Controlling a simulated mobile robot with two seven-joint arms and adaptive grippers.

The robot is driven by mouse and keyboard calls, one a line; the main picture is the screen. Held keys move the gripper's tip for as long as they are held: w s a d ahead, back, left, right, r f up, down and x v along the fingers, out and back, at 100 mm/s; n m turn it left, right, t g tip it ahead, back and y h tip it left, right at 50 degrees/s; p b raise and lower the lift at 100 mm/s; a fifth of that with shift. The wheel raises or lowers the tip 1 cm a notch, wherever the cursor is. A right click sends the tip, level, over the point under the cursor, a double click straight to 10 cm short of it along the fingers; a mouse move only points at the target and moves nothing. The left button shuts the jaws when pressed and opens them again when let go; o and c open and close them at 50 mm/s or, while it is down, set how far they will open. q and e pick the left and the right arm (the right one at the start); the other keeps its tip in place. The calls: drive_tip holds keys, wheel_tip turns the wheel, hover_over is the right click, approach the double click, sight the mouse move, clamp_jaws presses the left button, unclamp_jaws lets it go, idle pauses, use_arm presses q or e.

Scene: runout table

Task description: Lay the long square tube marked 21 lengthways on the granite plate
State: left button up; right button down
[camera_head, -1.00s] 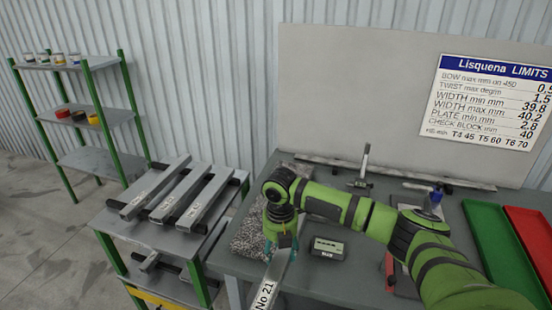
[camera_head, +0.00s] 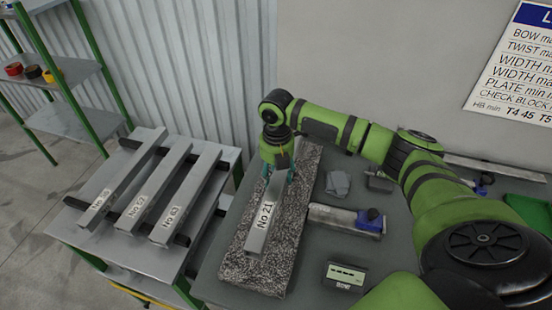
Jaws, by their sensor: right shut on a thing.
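The square tube marked No 21 (camera_head: 263,222) is a grey bar with a white label. It lies along the length of the speckled granite plate (camera_head: 287,262), over its surface; I cannot tell whether it rests on the plate or hangs just above. My right gripper (camera_head: 277,174) is shut on the far part of the tube, with teal fingers at its sides. My left gripper is not in view.
Several tubes, one marked No 63 (camera_head: 186,196), lie on a side stand (camera_head: 75,229) at the left. A small display box (camera_head: 344,277) and a grey block with a blue knob (camera_head: 345,219) sit right of the plate. A green tray (camera_head: 526,211) is at the right.

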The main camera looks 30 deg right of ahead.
drive_tip(key=shift+s+a+r, duration=0.3)
drive_tip(key=shift+s+r, duration=0.05)
drive_tip(key=shift+w+d+f, duration=0.15)
drive_tip(key=shift+f, duration=0.3)
drive_tip(key=shift+f+b, duration=0.5)
drive_tip(key=shift+f, duration=0.4)
drive_tip(key=shift+f+b, duration=0.6)
drive_tip(key=shift+f, duration=1.2)
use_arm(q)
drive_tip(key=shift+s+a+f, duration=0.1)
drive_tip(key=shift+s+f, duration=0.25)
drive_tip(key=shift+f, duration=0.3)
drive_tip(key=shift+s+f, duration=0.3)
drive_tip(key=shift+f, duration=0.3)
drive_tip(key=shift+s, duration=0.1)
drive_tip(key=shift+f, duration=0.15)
use_arm(e)
drive_tip(key=shift+f, duration=0.4)
